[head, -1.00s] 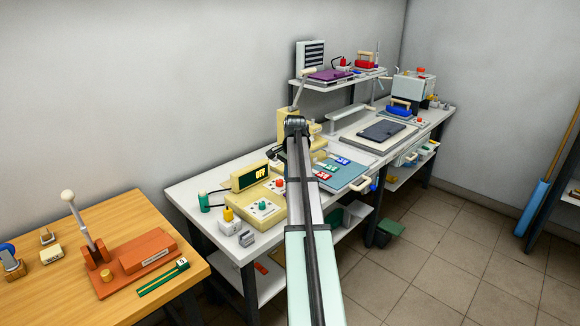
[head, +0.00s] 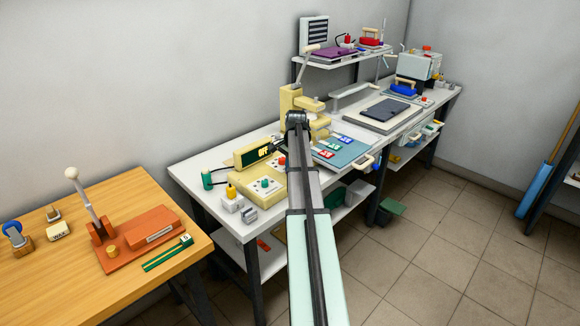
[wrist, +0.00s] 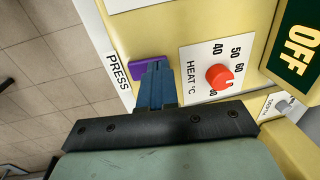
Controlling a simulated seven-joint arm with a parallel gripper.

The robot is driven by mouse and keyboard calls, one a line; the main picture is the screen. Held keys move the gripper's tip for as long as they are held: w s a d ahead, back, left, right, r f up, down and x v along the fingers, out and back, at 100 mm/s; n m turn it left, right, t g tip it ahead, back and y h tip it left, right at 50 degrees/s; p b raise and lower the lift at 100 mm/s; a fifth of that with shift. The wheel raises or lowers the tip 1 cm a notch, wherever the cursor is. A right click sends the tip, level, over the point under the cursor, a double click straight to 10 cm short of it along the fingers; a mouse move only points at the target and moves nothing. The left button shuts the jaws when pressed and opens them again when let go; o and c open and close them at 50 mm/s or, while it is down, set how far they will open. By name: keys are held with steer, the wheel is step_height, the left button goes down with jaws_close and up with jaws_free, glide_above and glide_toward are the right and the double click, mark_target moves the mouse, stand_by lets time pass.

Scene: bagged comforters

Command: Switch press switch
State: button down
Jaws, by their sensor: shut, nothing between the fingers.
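In the wrist view a purple switch (wrist: 147,68) sits on the yellow face of the press's control box (wrist: 160,30), beside a label reading PRESS (wrist: 117,70). My gripper (wrist: 158,66) is shut and empty, its blue fingers overlapping the right part of the switch in the picture. I cannot tell whether the tips touch it. The display (wrist: 300,45) reads OFF. In the head view the control box (head: 262,186) stands on the white bench, with the display (head: 253,154) at its back. My arm hides part of this area.
A red heat knob (wrist: 219,77) is close to the right of my fingers. In the head view, colored cards (head: 328,152) lie on a blue-grey board beside the box. A wooden table (head: 60,285) stands at the left.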

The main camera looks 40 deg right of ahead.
steer(key=shift+w+a+f, duration=0.1)
steer(key=shift+w+f, duration=0.25)
steer(key=shift+f, duration=0.25)
steer(key=shift+s+r, duration=0.15)
steer(key=shift+s, duration=0.65)
steer(key=w+r, duration=0.3)
steer(key=r, duration=1.1)
steer(key=s, duration=0.4)
steer(key=f, duration=0.4)
steer(key=w+f, duration=0.1)
steer(key=f, duration=0.8)
steer(key=shift+w+d, duration=0.2)
steer(key=shift+w, duration=0.2)
